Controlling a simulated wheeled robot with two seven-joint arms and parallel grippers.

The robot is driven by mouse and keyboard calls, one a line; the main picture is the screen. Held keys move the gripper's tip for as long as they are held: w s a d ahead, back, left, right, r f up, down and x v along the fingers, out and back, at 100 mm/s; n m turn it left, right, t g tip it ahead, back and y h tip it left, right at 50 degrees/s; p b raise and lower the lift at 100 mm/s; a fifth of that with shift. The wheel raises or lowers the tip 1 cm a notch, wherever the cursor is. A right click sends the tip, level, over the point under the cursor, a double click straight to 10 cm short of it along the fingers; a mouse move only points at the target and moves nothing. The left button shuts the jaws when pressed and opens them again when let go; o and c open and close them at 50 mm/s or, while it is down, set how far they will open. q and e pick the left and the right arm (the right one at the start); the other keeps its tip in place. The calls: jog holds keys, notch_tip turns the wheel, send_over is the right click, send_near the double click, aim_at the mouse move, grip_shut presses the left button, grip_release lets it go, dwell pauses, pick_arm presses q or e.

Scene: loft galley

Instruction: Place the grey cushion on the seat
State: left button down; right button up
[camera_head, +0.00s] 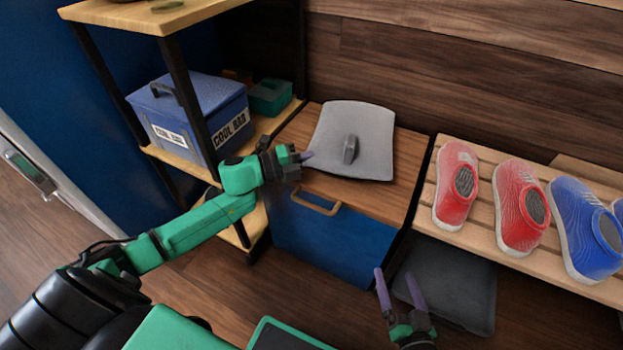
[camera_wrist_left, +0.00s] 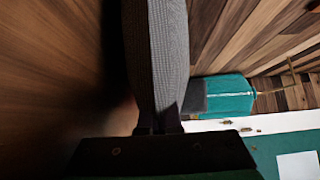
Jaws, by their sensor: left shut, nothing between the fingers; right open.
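The grey cushion (camera_head: 372,128), with a dark grey grip tab standing up near its middle, is on the wooden seat (camera_head: 408,178) of the blue chest. Its far edge is close to the plank wall; I cannot tell whether it touches it. My left gripper (camera_head: 304,156) is shut and empty at the cushion's left edge, its tip close to it; contact is unclear. In the left wrist view, a grey woven surface (camera_wrist_left: 168,55) fills the middle, apparently the cushion seen close up. My right gripper (camera_head: 396,273) is open and empty, low in front of the chest's right side.
A slatted bench (camera_head: 480,205) with red and blue shoes stands right of the chest, a dark grey flat item (camera_head: 465,285) below it. A shelf on the left holds a blue cool box (camera_head: 185,110) and a green container (camera_head: 270,97). A handle (camera_head: 315,203) is on the chest's front.

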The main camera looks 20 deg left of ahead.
jog(key=shift+r, duration=0.1)
pick_arm(q)
jog(key=shift+r, duration=0.2)
jog(key=shift+r+p, duration=0.35)
notch_tip(320, 180, up, 3)
jog(key=shift+r+p, duration=0.15)
jog(key=shift+p, duration=0.65)
pick_arm(e)
jog(key=s+f+g, duration=0.2)
jog(key=s+f, duration=0.1)
jog(key=s, duration=0.2)
pick_arm(q)
notch_tip(320, 180, up, 16)
jog(key=p, duration=0.6)
jog(key=shift+f, duration=0.2)
pick_arm(e)
notch_tip(320, 180, up, 7)
jog(key=d+n+g, duration=0.1)
jog(key=g, duration=0.1)
jog(key=shift+w+f+h, duration=0.2)
jog(key=shift+w+h, duration=0.2)
jog(key=shift+w, duration=0.05)
